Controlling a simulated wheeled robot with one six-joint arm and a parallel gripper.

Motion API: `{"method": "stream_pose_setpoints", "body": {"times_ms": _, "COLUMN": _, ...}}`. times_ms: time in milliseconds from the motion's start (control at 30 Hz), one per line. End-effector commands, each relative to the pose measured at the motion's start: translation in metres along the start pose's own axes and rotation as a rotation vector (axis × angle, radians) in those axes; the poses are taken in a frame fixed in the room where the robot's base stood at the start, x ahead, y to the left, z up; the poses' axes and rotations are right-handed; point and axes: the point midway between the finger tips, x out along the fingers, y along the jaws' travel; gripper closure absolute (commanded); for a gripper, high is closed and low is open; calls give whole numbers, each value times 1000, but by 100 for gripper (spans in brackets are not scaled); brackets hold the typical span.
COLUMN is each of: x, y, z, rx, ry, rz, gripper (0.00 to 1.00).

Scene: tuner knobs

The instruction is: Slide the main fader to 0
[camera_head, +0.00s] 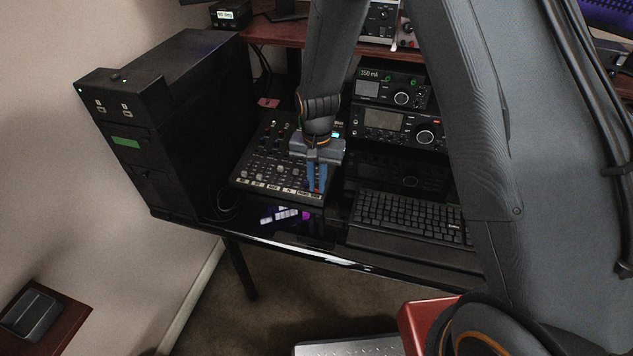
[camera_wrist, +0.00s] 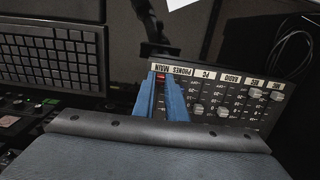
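The mixer panel (camera_head: 264,186) stands on the desk beside the black tower. It shows upside down in the wrist view, with a row of labels including MAIN (camera_wrist: 159,68). The red cap of the main fader (camera_wrist: 160,77) sits close to the MAIN label. My gripper (camera_head: 316,189) points down at the mixer's front right corner. In the wrist view, its blue fingertips (camera_wrist: 160,80) stand on either side of the red cap with a narrow gap between them. I cannot tell whether they press on it. The fingers hide much of the main fader's slot and scale.
Other faders with light caps (camera_wrist: 222,112) lie beside the main one. A keyboard (camera_head: 412,216) is to the right of the mixer, with radio units (camera_head: 385,124) behind it. The black tower (camera_head: 165,120) stands at the left. A glossy strip of desk (camera_head: 270,228) lies in front.

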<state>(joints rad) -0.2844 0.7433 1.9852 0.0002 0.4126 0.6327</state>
Motion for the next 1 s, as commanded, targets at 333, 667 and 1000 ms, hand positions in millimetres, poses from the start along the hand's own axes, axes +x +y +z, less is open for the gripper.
{"method": "stream_pose_setpoints", "body": {"times_ms": 333, "x": 0, "y": -1, "z": -17, "rx": 1, "ry": 1, "rz": -1, "gripper": 100}}
{"method": "stream_pose_setpoints", "body": {"times_ms": 667, "x": -5, "y": 0, "z": -45, "rx": -1, "ry": 0, "rz": 0, "gripper": 100}}
{"method": "stream_pose_setpoints", "body": {"times_ms": 1000, "x": -5, "y": 0, "z": -45, "rx": -1, "ry": 0, "rz": 0, "gripper": 80}}
